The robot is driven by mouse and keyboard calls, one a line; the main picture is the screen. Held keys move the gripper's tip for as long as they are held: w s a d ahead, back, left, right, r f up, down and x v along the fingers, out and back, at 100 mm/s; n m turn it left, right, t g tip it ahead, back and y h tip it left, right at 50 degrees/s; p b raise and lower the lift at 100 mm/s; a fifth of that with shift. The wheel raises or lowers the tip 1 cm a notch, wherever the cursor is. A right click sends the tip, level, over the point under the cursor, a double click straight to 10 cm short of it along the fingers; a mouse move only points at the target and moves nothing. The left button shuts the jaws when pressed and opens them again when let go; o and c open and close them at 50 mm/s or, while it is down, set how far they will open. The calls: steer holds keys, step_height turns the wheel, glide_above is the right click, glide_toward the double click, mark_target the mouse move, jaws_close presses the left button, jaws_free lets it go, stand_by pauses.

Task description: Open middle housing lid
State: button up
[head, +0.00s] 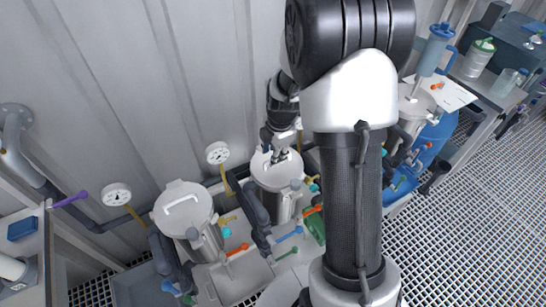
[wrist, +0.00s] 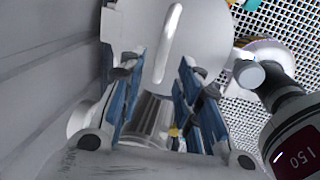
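The middle housing (head: 283,200) is a steel vessel with a round, pale lid (head: 265,178), which looks shut in the head view. My gripper (head: 279,156) is over this lid, and my arm hides part of the area to its right. In the wrist view the lid (wrist: 205,50) fills the top, with a pale bar handle (wrist: 170,40) across it. My gripper (wrist: 160,68) also shows there with its blue-padded fingers spread apart. The near end of the handle appears between the fingertips; I cannot tell whether they touch it.
Another lidded vessel (head: 185,207) stands at left and a third (head: 414,107) at right, partly behind my arm. Pressure gauges (head: 217,153) and (head: 116,194) stand near the wall. A dark gauge marked 150 (wrist: 298,145) is close to the right finger side. Coloured valve levers crowd the front.

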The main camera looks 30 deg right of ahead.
steer(key=shift+w+f, duration=0.25)
steer(key=shift+f, duration=0.75)
steer(key=shift+c, duration=0.5)
jaws_close()
